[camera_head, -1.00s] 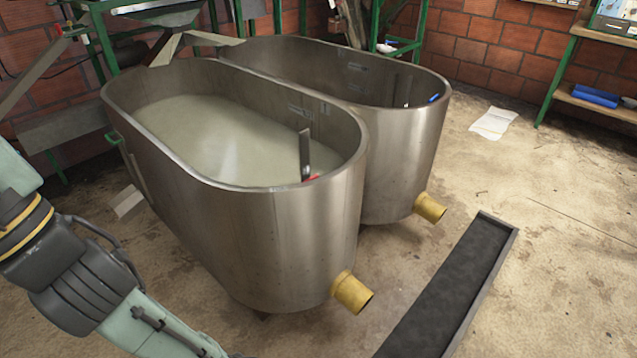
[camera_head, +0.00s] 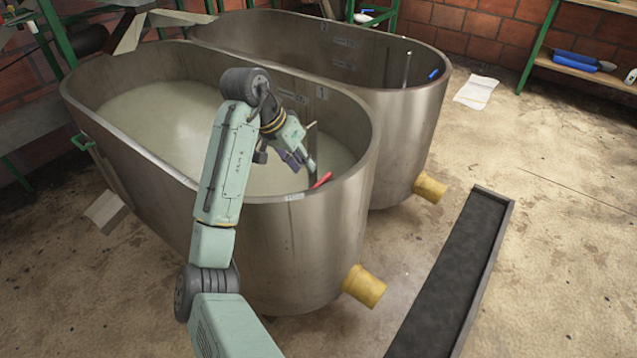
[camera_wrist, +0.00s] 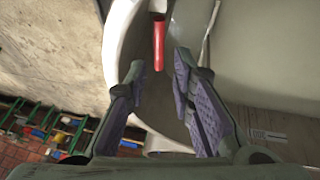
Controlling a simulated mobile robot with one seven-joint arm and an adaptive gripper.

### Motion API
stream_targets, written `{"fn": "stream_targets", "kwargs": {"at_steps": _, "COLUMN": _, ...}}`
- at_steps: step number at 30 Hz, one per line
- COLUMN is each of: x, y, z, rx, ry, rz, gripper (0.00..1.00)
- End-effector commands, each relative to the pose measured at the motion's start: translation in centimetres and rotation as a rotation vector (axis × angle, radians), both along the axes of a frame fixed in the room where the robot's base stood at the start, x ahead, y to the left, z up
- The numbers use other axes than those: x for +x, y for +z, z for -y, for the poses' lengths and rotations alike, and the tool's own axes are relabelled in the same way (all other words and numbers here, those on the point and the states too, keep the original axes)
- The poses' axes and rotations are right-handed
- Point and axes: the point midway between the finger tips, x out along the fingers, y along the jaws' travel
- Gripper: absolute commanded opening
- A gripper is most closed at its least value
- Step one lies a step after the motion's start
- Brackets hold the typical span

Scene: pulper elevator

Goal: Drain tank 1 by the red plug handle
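Tank 1 (camera_head: 300,240) is the nearer steel tub, marked 1 on its inner wall and holding cloudy pale liquid (camera_head: 150,115). The red plug handle (camera_head: 322,180) shows inside its near right end, beside an upright metal strip. In the wrist view the red handle (camera_wrist: 159,45) hangs beyond the fingertips, near the pale curved rim. My gripper (camera_head: 300,160) is over the tank, just left of the handle. In the wrist view my gripper (camera_wrist: 158,75) has its fingers spread with nothing between them, apart from the handle.
A second steel tub (camera_head: 410,130) with a blue handle (camera_head: 433,74) stands behind, looking empty. Yellow outlet pipes (camera_head: 364,286) stick out of both tubs above the floor. A dark floor channel (camera_head: 450,280) runs at the right. The tank's rim lies close around my arm.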

Motion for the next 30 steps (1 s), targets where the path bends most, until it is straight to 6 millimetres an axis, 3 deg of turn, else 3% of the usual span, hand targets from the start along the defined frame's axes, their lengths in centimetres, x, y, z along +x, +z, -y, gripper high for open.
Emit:
{"fn": "stream_targets", "kwargs": {"at_steps": 18, "x": 1.8, "y": -8.7, "z": 3.6, "rx": 0.001, "ry": -0.003, "rz": -0.009, "gripper": 0.22}}
{"fn": "stream_targets", "kwargs": {"at_steps": 30, "x": 2.0, "y": -9.7, "z": 3.9, "rx": 0.001, "ry": -0.003, "rz": -0.006, "gripper": 0.22}}
